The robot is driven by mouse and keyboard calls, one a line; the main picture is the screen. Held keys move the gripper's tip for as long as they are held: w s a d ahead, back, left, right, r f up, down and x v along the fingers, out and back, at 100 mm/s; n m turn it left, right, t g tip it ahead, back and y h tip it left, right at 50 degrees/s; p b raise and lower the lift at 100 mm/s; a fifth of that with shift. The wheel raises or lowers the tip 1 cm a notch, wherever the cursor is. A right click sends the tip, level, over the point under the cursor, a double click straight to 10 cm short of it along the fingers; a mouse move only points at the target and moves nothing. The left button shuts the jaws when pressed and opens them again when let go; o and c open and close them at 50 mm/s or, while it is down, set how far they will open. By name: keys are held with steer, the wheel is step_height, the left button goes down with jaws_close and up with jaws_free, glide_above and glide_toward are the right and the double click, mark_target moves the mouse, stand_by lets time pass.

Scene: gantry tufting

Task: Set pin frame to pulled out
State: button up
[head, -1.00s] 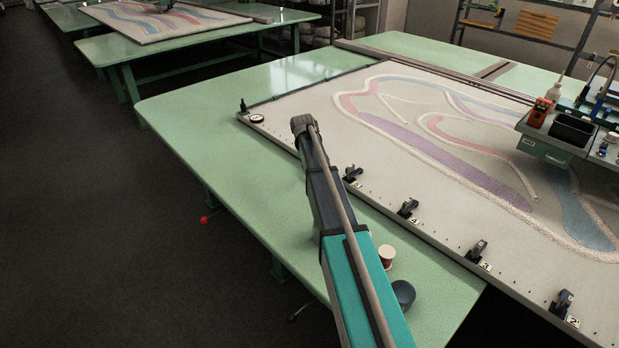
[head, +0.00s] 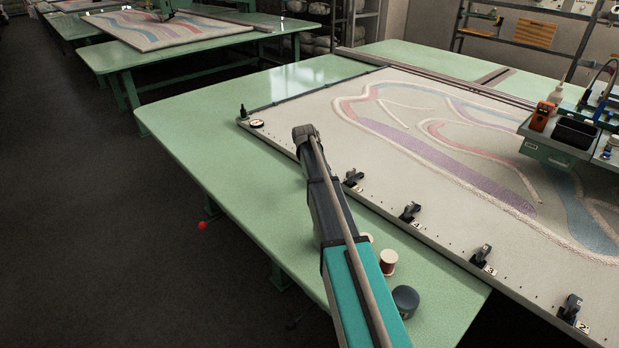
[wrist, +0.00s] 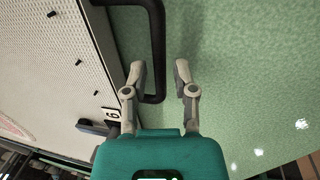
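The pin frame (head: 448,255) is a wide flat frame with stretched, tufted cloth, lying on the green table. In the wrist view its pale rim (wrist: 112,45) is at the left. A black bar handle (wrist: 157,45) sticks out from that rim over the green tabletop. My gripper (wrist: 160,67) is open, with one finger on each side of the handle's long bar. I see a gap between the bar and each finger. In the head view my arm crosses the front edge of the frame, and my gripper and the handle are hidden.
Black clamps (head: 410,213) with number tags line the frame's front edge. A red-brown spool (head: 388,262) and a dark round pot (head: 405,301) stand on the table by my arm. A tool tray (head: 552,150) hangs over the cloth at right. The dark floor (head: 90,250) at left is clear.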

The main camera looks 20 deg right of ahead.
jaws_close()
steer(key=shift+s+a, duration=0.4)
steer(key=shift+a, duration=0.45)
steer(key=shift+s+a, duration=0.35)
steer(key=shift+a, duration=0.55)
steer(key=shift+s+a, duration=0.4)
steer(key=shift+a, duration=0.45)
steer(key=shift+o, duration=1.5)
jaws_free()
steer(key=shift+a, duration=0.1)
steer(key=shift+o, duration=0.5)
steer(key=shift+w, duration=0.1)
